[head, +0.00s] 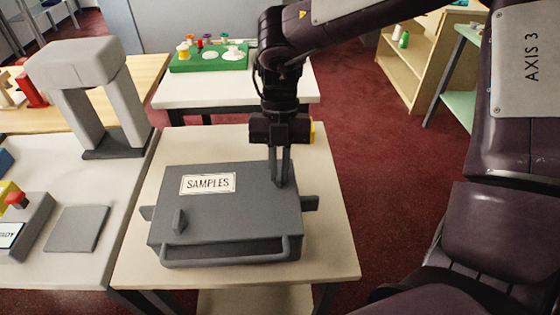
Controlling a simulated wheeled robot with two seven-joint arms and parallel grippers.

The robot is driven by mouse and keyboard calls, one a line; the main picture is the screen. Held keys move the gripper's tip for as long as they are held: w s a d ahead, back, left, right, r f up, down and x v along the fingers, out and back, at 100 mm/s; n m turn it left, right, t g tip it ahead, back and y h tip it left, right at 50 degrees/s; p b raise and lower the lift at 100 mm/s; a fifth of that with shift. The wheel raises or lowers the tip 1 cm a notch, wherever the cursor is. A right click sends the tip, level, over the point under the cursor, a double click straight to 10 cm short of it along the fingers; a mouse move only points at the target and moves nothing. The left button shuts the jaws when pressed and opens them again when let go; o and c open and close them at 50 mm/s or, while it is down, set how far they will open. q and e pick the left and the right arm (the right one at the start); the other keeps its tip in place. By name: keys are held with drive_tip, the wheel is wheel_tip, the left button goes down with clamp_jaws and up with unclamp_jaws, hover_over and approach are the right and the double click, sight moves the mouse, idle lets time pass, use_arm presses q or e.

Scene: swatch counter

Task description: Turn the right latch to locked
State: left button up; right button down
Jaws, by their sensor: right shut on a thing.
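A grey case (225,215) labelled SAMPLES lies shut on a pale table, with a bar handle (230,260) along its front. The left latch (179,221) is a small grey upright tab on the lid, near the front left. My right gripper (280,180) reaches down from above to the lid's right side. It is shut on the right latch, which its fingers mostly hide, so I cannot tell how far the latch is turned. My left gripper is not in view.
A grey arch-shaped stand (82,65) and a flat grey plate (76,229) are on the left counter. A green tray (208,57) with small coloured items is on the table behind. Shelves (415,70) stand at the back right. The pale tabletop (335,235) is bare right of the case.

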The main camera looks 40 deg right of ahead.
drive_tip(key=shift+n+p, duration=0.35)
drive_tip(key=shift+n, duration=0.25)
drive_tip(key=c, duration=1.5)
unclamp_jaws()
drive_tip(key=p+v, duration=0.1)
drive_tip(key=v, duration=0.6)
drive_tip(key=shift+w+r+p, duration=0.25)
drive_tip(key=shift+r+p, duration=0.1)
drive_tip(key=shift+p, duration=0.05)
